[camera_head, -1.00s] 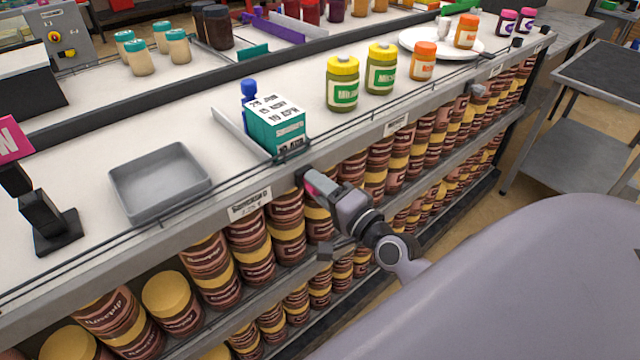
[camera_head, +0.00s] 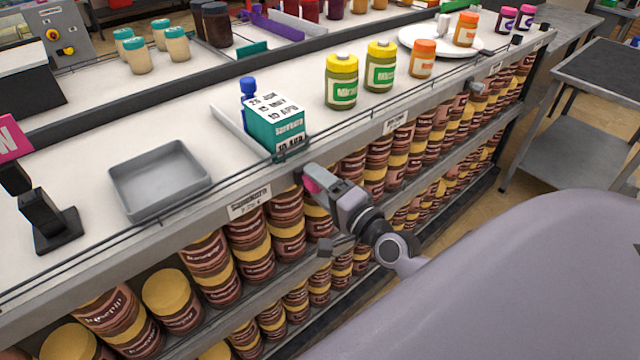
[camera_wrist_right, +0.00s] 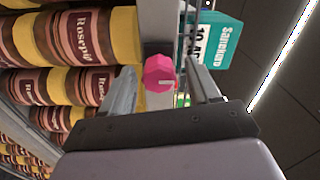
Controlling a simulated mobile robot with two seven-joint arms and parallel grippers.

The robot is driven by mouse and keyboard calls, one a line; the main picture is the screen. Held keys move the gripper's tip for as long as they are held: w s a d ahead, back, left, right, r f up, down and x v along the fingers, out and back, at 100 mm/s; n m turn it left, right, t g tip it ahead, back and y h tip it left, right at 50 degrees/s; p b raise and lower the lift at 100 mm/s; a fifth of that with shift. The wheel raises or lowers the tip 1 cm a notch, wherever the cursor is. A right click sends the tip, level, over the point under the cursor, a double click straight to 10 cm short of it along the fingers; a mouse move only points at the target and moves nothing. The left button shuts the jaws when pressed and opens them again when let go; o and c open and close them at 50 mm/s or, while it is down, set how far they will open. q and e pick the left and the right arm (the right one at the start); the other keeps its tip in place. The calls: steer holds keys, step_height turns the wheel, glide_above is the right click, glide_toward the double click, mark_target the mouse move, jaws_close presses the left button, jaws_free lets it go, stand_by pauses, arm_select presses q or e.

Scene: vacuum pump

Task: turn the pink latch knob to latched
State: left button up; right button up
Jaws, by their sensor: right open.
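The pink latch knob (camera_head: 311,186) sits on the front edge of the white counter, below the teal box. In the right wrist view the knob (camera_wrist_right: 159,72) is faceted, with a pale line mark on its face. My right gripper (camera_head: 313,183) reaches the counter front from the lower right. In the wrist view the right gripper (camera_wrist_right: 162,80) is open, one finger on each side of the knob. Gaps seem to show beside the knob; I cannot tell whether either finger touches it. My left gripper is not in view.
The teal box (camera_head: 275,126) stands on the counter just above the knob. A grey tray (camera_head: 160,212) lies to its left, and yellow-lidded jars (camera_head: 342,92) stand to its right. Shelves of brown jars (camera_head: 288,238) fill the space under the counter, close to my right gripper.

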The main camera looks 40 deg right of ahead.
steer(key=s+b, duration=0.1)
steer(key=s, duration=0.6)
steer(key=shift+d, duration=0.35)
steer(key=s+a+f+n+g, duration=0.3)
steer(key=s+a+f+n, duration=0.2)
steer(key=f+n, duration=0.3)
steer(key=s+a+f+n+g+y, duration=0.1)
steer(key=s+a+f+n+g, duration=0.3)
steer(key=f+n, duration=0.5)
step_height(320, 180, down, 4)
steer(key=shift+s+a+r+g, duration=0.25)
steer(key=shift+s+a+g, duration=0.05)
steer(key=shift+s+a, duration=0.45)
